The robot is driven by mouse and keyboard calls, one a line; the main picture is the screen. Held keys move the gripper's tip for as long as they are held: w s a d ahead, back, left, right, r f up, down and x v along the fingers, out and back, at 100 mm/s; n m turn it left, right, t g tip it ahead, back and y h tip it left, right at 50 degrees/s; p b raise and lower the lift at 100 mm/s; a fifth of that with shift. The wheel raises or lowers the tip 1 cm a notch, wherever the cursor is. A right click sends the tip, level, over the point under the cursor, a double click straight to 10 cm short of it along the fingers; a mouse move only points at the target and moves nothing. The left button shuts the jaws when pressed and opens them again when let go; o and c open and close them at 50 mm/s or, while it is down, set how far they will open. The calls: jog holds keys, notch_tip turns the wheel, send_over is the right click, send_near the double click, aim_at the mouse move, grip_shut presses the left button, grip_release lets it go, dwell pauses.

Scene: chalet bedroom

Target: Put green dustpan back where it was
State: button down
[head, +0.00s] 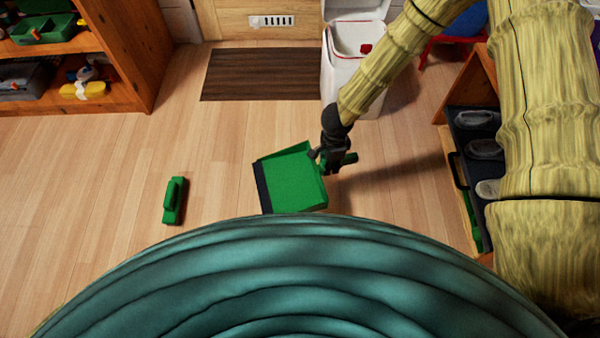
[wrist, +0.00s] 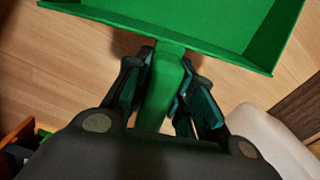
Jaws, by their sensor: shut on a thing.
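The green dustpan (head: 293,180) has a dark front lip and points left in the head view. My gripper (head: 325,158) is shut on its handle at the right end of the pan. The wrist view shows the green handle between both fingers (wrist: 167,95), with the pan (wrist: 190,22) beyond them at the top. The pan is over the wooden floor; I cannot tell whether its lip touches the floor.
A green brush (head: 174,200) lies on the floor to the left. A white bin (head: 350,75) stands behind my gripper, beside a brown mat (head: 260,75). A shoe rack (head: 455,150) is at right, a wooden shelf (head: 135,55) at upper left. Floor between is clear.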

aim_at(321, 187)
jog(key=s+f+m+b, duration=0.1)
jog(key=f, duration=0.2)
jog(key=s+a+f+m+b, duration=0.1)
jog(key=f, duration=0.2)
jog(key=s+a+f+b, duration=0.1)
jog(key=f, duration=0.2)
jog(key=shift+s+a+m, duration=0.15)
jog(key=shift+s+m, duration=0.15)
jog(key=shift+m, duration=0.1)
jog(key=shift+f, duration=0.1)
jog(key=shift+w+d+f+b, duration=0.8)
jog(key=shift+w+d+b, duration=0.45)
jog(key=shift+w, duration=1.15)
jog(key=shift+w+d+f+b, duration=0.95)
jog(key=shift+w+b, duration=0.55)
jog(key=shift+w, duration=0.85)
jog(key=shift+w+d+f+b, duration=0.7)
jog(key=shift+w+d+b, duration=0.6)
jog(key=shift+w, duration=1.1)
jog(key=shift+a, duration=0.1)
jog(key=c, duration=1.2)
grip_release()
jog(key=shift+f, duration=0.1)
